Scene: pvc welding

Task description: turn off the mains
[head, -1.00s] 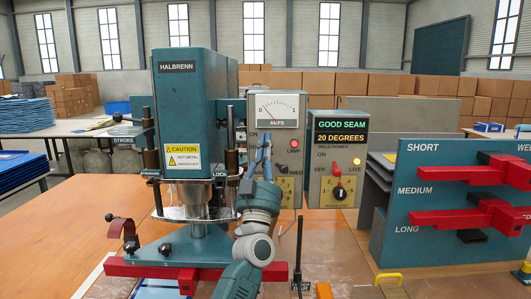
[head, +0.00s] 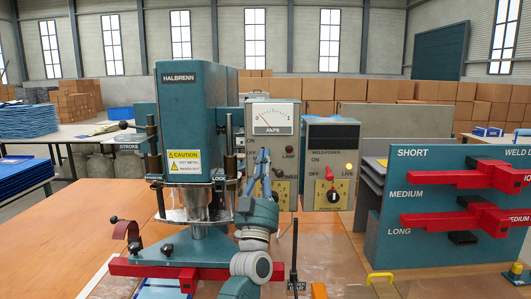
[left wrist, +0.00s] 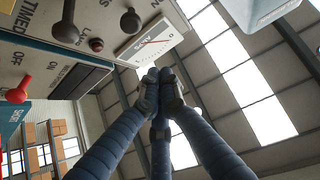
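The grey control box (head: 272,112) with the AMPS meter stands at mid-picture, its lamp (head: 289,150) dark. To its right, the WELD POWER box (head: 333,135) has a dark display, a red lever (head: 329,174) and a lit yellow LIVE lamp (head: 349,168). My left gripper (head: 263,153) is upright in front of the AMPS box, fingers together, hiding part of its face. The left wrist view shows the closed fingertips (left wrist: 160,76) with nothing seen between them, near the meter (left wrist: 150,41). Dark knobs (left wrist: 65,27) and a red lever (left wrist: 17,92) also show. My right gripper is out of view.
The teal HALBRENN press (head: 194,115) stands close left of my left gripper, with a hot metal label. A teal rack (head: 445,225) with red bars stands at the right.

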